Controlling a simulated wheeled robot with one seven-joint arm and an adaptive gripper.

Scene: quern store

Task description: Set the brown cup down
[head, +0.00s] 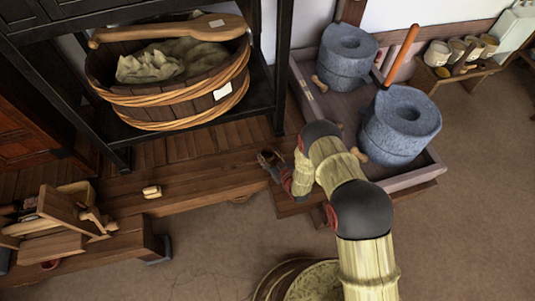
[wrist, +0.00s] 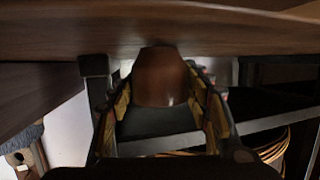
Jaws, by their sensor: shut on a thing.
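The brown cup (wrist: 160,80) sits between the two fingers of my gripper (wrist: 159,100) in the wrist view. The fingers are shut on its sides. One end of the cup overlaps the dark wooden surface (wrist: 60,40) in that view; I cannot tell whether they touch. In the head view my gripper (head: 274,168) is over the wooden plank bench (head: 200,187), near its right part. The cup there is small, dark and mostly hidden by the gripper.
A wooden tub (head: 165,95) with cloth stands on a black rack to the upper left. Grey quern stones (head: 400,125) stand in a tray on the right. A small pale block (head: 152,191) lies on the bench's left. Bench between block and gripper is clear.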

